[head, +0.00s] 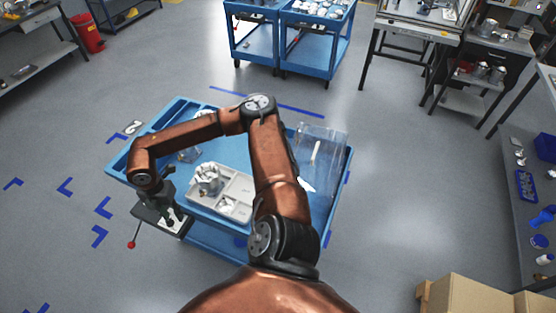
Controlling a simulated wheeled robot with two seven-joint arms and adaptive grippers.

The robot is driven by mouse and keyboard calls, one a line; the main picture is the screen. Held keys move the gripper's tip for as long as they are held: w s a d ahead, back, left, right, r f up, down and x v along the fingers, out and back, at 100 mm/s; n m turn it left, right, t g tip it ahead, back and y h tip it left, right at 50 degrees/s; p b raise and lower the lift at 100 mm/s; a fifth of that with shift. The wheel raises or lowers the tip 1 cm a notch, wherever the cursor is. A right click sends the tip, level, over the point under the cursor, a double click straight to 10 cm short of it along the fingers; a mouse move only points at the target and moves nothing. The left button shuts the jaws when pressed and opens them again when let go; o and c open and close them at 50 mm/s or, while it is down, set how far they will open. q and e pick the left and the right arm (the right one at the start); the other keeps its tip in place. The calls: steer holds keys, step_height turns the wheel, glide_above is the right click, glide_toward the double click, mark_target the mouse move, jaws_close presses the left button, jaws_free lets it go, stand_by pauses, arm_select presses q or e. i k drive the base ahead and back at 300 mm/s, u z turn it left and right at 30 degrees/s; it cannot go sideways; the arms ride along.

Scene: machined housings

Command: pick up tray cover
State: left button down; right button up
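A clear, box-like cover (332,143) stands on the right end of the blue cart, and I take it to be the tray cover. A pale grey tray (240,188) with compartments lies uncovered at the cart's middle, holding a metal housing (208,178) and smaller parts. My copper-coloured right arm crosses over the cart and bends to the left. Its dark gripper (167,192) is low at the cart's left front, apart from the cover. The fingers are too small and dark to tell open from shut. My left gripper is not in view.
The blue cart (178,110) has a raised rim. A dark fixture (160,219) with a red-knobbed lever is at its front left. Two more blue carts (315,62) stand at the back. Benches line the right, with cardboard boxes (470,296) at lower right. The floor around is clear.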

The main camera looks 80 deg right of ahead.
mark_target(319, 152)
steer(key=k, duration=0.75)
steer(key=u, duration=1.8)
steer(key=k, duration=1.4)
steer(key=z, duration=2.2)
steer(key=i, duration=0.45)
steer(key=z, duration=0.05)
